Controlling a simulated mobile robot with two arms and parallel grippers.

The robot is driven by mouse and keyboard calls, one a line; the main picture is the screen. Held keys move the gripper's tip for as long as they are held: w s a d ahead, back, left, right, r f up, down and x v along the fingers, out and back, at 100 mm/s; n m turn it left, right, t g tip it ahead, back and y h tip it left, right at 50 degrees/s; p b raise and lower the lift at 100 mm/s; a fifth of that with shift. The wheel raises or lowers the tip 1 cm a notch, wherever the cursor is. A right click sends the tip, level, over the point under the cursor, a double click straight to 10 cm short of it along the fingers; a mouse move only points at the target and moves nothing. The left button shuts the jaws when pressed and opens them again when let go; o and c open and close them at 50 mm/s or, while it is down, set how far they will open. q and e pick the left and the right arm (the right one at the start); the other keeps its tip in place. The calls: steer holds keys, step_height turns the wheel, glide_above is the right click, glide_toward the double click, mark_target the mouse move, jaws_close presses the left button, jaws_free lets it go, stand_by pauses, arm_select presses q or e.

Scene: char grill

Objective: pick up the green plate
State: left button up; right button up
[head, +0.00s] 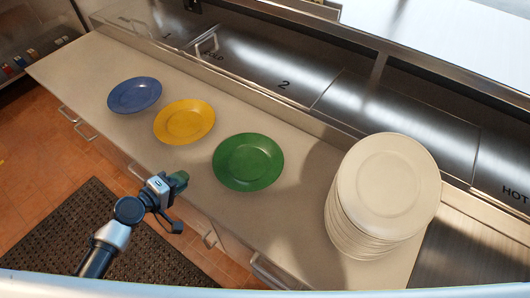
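The green plate (248,162) lies flat on the beige counter, to the right of a yellow plate (184,122) and a blue plate (134,94). My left gripper (178,203) is at the counter's front edge, to the left of and nearer than the green plate, and apart from it. Its two fingers are spread, with nothing seen between them. My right gripper is not in the picture.
A tall stack of white plates (384,190) stands on the counter to the right. Steel lidded bins (270,75) run along the back. Drawer handles stick out below the counter (300,240). A dark mat (90,225) lies on the tiled floor.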

mark_target(210, 173)
arm_select(q)
steer(key=shift+x, duration=1.2)
steer(key=x, duration=0.2)
steer(key=shift+w+f+b, duration=0.15)
steer(key=shift+w+b, duration=0.1)
steer(key=shift+b, duration=0.1)
steer(key=shift+w+d+f, duration=0.15)
steer(key=shift+w+d, duration=0.05)
steer(key=b+x, duration=0.1)
steer(key=x, duration=0.3)
steer(key=shift+d+f, duration=0.2)
steer(key=shift+d, duration=0.15)
steer(key=shift+w+d+f, duration=0.1)
steer(key=shift+w+d, duration=0.05)
steer(key=shift+w, duration=0.15)
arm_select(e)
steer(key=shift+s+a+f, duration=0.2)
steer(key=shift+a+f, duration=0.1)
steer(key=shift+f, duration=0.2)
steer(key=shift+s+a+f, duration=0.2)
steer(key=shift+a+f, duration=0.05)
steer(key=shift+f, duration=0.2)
arm_select(q)
steer(key=shift+s, duration=0.1)
steer(key=shift+c, duration=0.3)
steer(key=shift+c, duration=1.3)
jaws_close()
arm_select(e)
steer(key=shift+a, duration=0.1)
